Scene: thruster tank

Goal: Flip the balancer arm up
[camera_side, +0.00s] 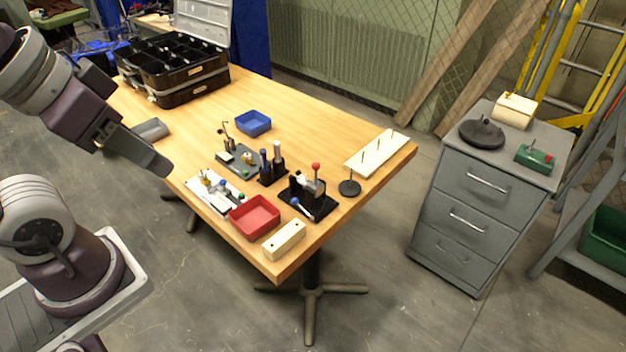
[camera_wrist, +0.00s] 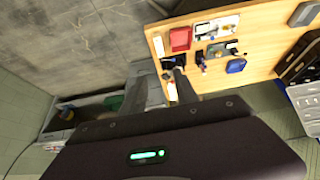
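My gripper (camera_side: 140,152) hangs in the air left of the wooden table, away from the objects on it. Its fingers overlap in the side view, and I cannot tell whether they are open. On the table, a grey plate (camera_side: 240,166) carries small upright metal fittings. In front of it, a white plate (camera_side: 207,190) carries small parts. A black stand (camera_side: 311,206) holds handles, one with a red ball top (camera_side: 316,166). I cannot make out which part is the balancer arm or its position. The parts are small in the wrist view.
A blue bin (camera_side: 253,123), red bin (camera_side: 254,217), cream block (camera_side: 284,240), round peg base (camera_side: 349,188) and peg board (camera_side: 376,153) stand on the table (camera_side: 310,120). An open black case (camera_side: 172,68) is at the back left. A drawer cabinet (camera_side: 481,190) stands apart at right.

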